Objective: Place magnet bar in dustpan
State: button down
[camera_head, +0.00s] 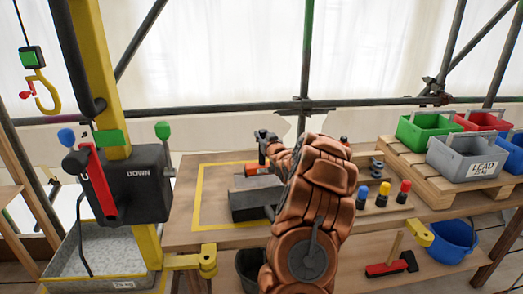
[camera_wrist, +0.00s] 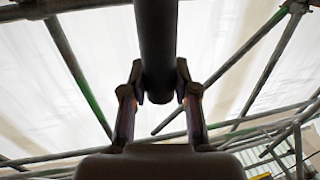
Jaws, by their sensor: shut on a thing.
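My gripper (camera_wrist: 159,92) is shut on a dark round bar (camera_wrist: 158,45), which I take to be the magnet bar; it runs from between the fingers to the top of the wrist view. In the head view my gripper (camera_head: 270,145) is at the far end of my copper-coloured arm, above the workbench, partly hidden by the arm. A grey metal, box-like thing (camera_head: 255,190) lies on the bench inside a yellow outline, with an orange part (camera_head: 257,169) at its back. It may be the dustpan, but I cannot tell for sure; my arm covers its right side.
Coloured pegs (camera_head: 383,190) stand on the bench right of my arm. A wooden pallet (camera_head: 445,172) carries green, red and grey bins (camera_head: 465,155). A black control box (camera_head: 140,185) and yellow post (camera_head: 98,60) stand left. A red-headed brush (camera_head: 388,267) and blue bucket (camera_head: 452,242) are below.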

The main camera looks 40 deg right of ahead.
jog(key=shift+f+p, duration=0.45)
jog(key=shift+f, duration=1.7)
jog(key=shift+f, duration=0.2)
jog(key=c, duration=0.9)
grip_release()
jog(key=shift+r, duration=0.1)
